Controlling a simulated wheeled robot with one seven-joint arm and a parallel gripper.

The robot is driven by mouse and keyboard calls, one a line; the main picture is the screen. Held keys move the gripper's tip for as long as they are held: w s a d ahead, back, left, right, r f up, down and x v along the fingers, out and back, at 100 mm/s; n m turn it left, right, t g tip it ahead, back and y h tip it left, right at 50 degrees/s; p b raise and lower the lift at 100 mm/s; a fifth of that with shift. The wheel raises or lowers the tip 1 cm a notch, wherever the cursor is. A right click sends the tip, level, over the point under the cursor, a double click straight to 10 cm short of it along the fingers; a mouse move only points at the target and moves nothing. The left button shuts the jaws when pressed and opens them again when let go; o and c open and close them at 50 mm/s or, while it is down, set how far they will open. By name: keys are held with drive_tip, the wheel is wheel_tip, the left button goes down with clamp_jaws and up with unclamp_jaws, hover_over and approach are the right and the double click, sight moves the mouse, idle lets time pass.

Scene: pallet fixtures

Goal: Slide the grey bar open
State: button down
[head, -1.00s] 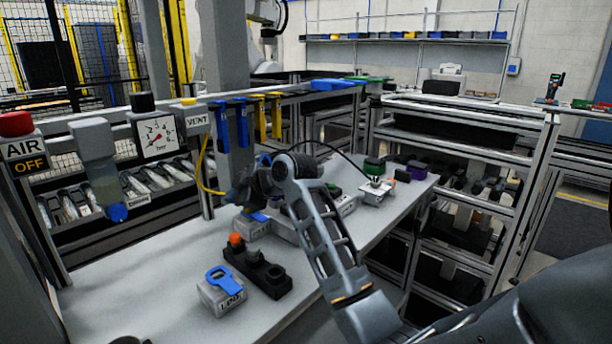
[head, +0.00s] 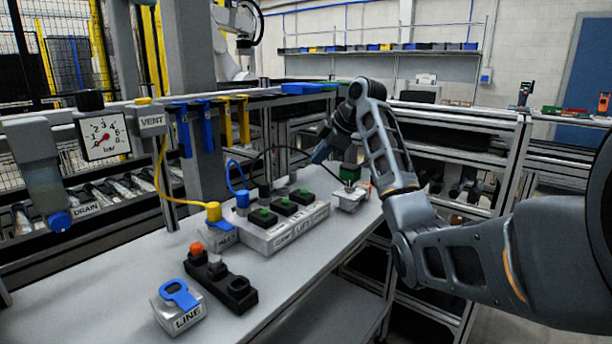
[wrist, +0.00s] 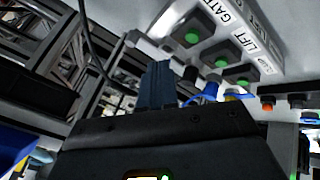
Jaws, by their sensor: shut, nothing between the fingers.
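I cannot make out the grey bar for sure in either view. My gripper (head: 322,152) is in the air above the far end of the bench (head: 130,285), partly hidden by my own arm. In the wrist view its dark fingers (wrist: 157,84) are together with nothing between them. A grey control box (head: 275,238) with several green buttons stands on the bench below and left of the gripper. In the wrist view the box (wrist: 185,22) shows GATE and LIFT labels. A small light unit with a green top (head: 350,172) stands at the bench's right end, close under my arm.
A yellow plug (head: 213,212) with a hose and a blue cable (head: 233,172) are by the control box. A black block with an orange button (head: 218,278) and a LINE box with a blue handle (head: 180,300) stand nearer. The bench's left front is clear.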

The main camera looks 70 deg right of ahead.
drive_tip(key=shift+d, duration=0.1)
drive_tip(key=p+x, duration=0.1)
drive_tip(key=x, duration=0.8)
drive_tip(key=shift+w+f, duration=0.25)
drive_tip(key=shift+f, duration=0.05)
drive_tip(key=shift+w+d, duration=0.65)
drive_tip(key=shift+d, duration=0.2)
drive_tip(key=shift+w+d, duration=0.65)
drive_tip(key=shift+d, duration=0.1)
drive_tip(key=shift+f, duration=0.1)
drive_tip(key=shift+s+d, duration=0.15)
drive_tip(key=shift+d, duration=0.4)
drive_tip(key=shift+s+d, duration=0.2)
drive_tip(key=shift+d, duration=0.5)
